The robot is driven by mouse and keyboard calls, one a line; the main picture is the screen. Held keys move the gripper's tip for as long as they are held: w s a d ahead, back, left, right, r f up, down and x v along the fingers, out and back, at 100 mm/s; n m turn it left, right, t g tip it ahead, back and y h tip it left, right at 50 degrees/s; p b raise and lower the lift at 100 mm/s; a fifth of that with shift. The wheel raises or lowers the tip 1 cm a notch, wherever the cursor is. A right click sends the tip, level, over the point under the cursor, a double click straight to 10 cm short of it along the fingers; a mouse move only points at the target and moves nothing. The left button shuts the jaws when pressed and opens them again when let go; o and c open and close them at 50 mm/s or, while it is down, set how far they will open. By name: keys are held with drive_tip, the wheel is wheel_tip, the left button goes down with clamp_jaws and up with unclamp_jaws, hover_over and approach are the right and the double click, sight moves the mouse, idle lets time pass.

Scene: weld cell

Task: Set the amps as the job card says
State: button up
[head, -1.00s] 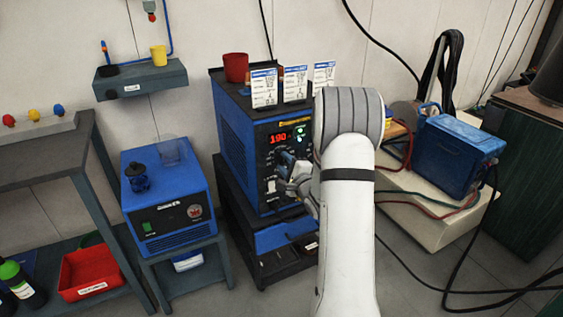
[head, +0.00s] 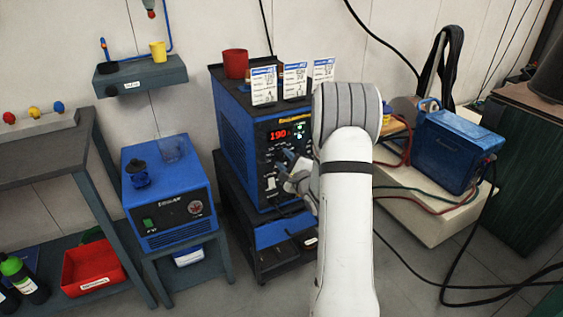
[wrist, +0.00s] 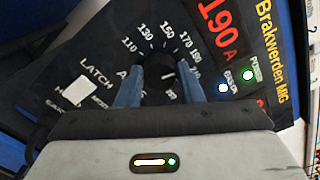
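The blue welder (head: 236,150) stands in the middle with a dark front panel. Its red display (head: 279,134) reads 190; the wrist view shows this as 190 A (wrist: 215,30). The black amps knob (wrist: 160,78) sits inside a dial printed from 110 up to about 210. My gripper (wrist: 160,80) has its two blue fingers on either side of the knob, close against it, and looks shut on it. In the head view my gripper (head: 287,172) is at the panel, partly hidden by my arm. Three job cards (head: 294,81) stand on top; their small print is unreadable.
A red cup (head: 236,64) stands behind the cards. A blue cooler unit (head: 170,205) is at the left, and a blue box (head: 452,150) with cables is at the right.

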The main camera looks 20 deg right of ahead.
drive_tip(key=o, duration=0.4)
drive_tip(key=shift+s, duration=0.1)
drive_tip(key=s, duration=0.7)
drive_tip(key=shift+s+d+p, duration=0.15)
drive_tip(key=shift+s+p, duration=0.15)
